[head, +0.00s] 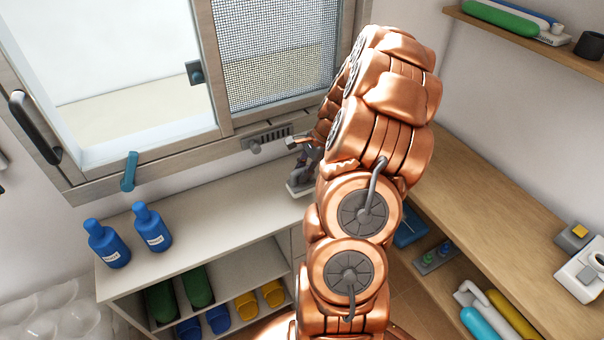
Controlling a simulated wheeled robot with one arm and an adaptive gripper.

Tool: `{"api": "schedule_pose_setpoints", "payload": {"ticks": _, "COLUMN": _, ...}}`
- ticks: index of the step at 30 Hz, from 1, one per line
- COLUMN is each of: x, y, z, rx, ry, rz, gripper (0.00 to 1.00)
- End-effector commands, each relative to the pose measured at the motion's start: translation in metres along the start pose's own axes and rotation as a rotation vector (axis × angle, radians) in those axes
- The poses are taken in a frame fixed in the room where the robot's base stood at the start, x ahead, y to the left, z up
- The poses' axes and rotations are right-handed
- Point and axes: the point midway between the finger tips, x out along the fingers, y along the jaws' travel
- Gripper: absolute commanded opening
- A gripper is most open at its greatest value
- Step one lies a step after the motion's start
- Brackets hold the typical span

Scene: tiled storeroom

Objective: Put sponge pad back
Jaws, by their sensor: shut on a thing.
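My copper arm rises through the middle of the head view and bends over towards the window. My gripper (306,163) is small, dark grey and mostly hidden behind the arm, above the back right end of the white counter. It is shut on a pale, flat block (298,187) at or just above the counter top. This block may be the sponge pad, but too little of it shows to be sure. I cannot tell whether it touches the counter. No other sponge pad can be made out.
Two blue bottles (108,245) stand on the left of the white counter (215,234); its middle is clear. Green and yellow items sit on shelves below. A window (140,80) is behind. A wooden counter (480,210) runs along the right, with a white device (582,275).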

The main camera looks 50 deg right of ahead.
Motion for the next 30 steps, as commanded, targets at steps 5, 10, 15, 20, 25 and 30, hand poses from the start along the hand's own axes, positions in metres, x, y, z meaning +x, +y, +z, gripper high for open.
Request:
{"api": "schedule_pose_setpoints", "payload": {"ticks": 5, "x": 0.0, "y": -0.011, "z": -0.005, "rx": -0.001, "ry": 0.001, "rz": -0.001, "gripper": 0.0}}
{"api": "schedule_pose_setpoints", "payload": {"ticks": 10, "x": 0.003, "y": -0.012, "z": -0.007, "rx": 0.0, "ry": 0.001, "rz": -0.001, "gripper": 0.0}}
{"api": "schedule_pose_setpoints", "payload": {"ticks": 15, "x": 0.018, "y": -0.008, "z": -0.012, "rx": 0.002, "ry": -0.002, "rz": 0.004, "gripper": 0.0}}
{"api": "schedule_pose_setpoints", "payload": {"ticks": 20, "x": 0.031, "y": -0.006, "z": -0.017, "rx": 0.001, "ry": 0.0, "rz": 0.001, "gripper": 0.0}}
{"api": "schedule_pose_setpoints", "payload": {"ticks": 25, "x": 0.033, "y": -0.007, "z": -0.019, "rx": 0.0, "ry": 0.002, "rz": -0.002, "gripper": 0.0}}
{"api": "schedule_pose_setpoints", "payload": {"ticks": 30, "x": 0.033, "y": -0.006, "z": -0.019, "rx": 0.0, "ry": 0.002, "rz": -0.001, "gripper": 0.26}}
